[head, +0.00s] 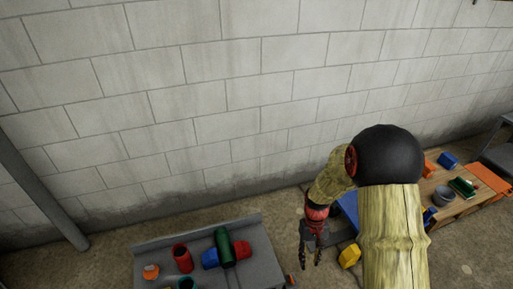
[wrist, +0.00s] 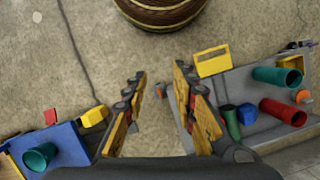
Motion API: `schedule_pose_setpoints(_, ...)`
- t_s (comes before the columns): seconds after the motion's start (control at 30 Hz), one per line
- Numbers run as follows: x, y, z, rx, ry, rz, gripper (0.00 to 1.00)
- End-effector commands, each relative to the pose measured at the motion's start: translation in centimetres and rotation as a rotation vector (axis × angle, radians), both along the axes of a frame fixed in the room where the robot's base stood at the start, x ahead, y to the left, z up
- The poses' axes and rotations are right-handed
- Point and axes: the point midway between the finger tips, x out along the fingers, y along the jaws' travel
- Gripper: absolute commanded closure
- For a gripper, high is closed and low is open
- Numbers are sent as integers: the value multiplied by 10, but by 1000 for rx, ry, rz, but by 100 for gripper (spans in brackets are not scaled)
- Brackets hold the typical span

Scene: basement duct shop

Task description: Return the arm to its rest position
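My gripper (head: 310,262) hangs with its fingers down in the head view, to the right of a grey bench (head: 145,258). In the wrist view my gripper (wrist: 160,78) has its two yellow and dark fingers spread apart. My arm is bent, with a large black round joint and a wood-textured link at the right of the head view.
The grey bench carries a red cup (head: 181,257), a green cylinder (head: 224,247) and a blue piece (head: 209,258). A wooden table (head: 460,207) stands right, partly behind my arm. A yellow block (head: 349,256) is near my gripper. A banded brown round object (wrist: 160,13) stands on the floor.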

Motion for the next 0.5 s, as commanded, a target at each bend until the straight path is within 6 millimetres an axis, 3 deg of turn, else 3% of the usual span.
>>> schedule_pose_setpoints(0.03,-3,0,28,-1,-22,-5,73)
schedule_pose_setpoints(0.2,-26,0,101,-6,-76,-22,73)
schedule_pose_setpoints(0.5,-75,0,210,-8,-208,-43,73)
